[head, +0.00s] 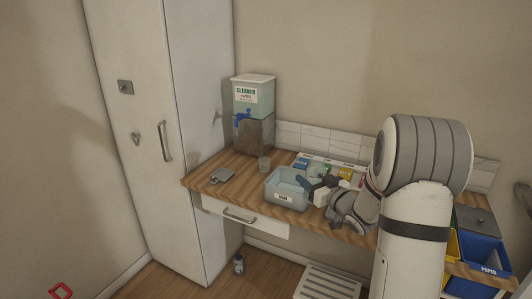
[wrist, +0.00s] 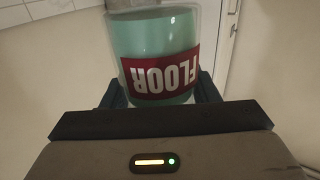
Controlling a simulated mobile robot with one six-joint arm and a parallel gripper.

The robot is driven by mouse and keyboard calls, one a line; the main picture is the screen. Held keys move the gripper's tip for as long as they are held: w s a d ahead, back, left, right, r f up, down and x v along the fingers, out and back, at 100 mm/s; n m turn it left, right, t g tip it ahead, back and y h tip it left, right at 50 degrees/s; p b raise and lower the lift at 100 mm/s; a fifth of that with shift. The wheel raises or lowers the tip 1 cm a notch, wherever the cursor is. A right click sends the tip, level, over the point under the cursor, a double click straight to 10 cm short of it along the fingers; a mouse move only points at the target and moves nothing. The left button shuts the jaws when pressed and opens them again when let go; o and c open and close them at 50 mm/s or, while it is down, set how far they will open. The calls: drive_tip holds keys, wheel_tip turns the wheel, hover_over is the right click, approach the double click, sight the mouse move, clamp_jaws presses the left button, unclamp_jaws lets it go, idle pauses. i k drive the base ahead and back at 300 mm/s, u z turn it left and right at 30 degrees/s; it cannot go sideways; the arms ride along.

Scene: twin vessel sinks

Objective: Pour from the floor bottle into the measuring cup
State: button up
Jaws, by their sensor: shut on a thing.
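The floor bottle (wrist: 150,35) fills the top of the wrist view. It holds teal liquid and has a dark red label reading FLOOR, upside down in that picture. My gripper (wrist: 164,88) is shut on it, with a dark finger on each side. In the head view my gripper (head: 312,186) is at the right end of the pale blue bin; the bottle cannot be made out clearly there.
The pale blue bin (head: 283,199) sits at the counter's front edge. A cleaner dispenser (head: 254,97) with a blue tap stands at the back left. A grey flat object (head: 222,175) lies at left. Coloured items (head: 345,172) stand behind my gripper. A small bottle (head: 239,264) is on the floor.

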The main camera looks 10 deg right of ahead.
sight(264, 162)
drive_tip(key=i, duration=1.4)
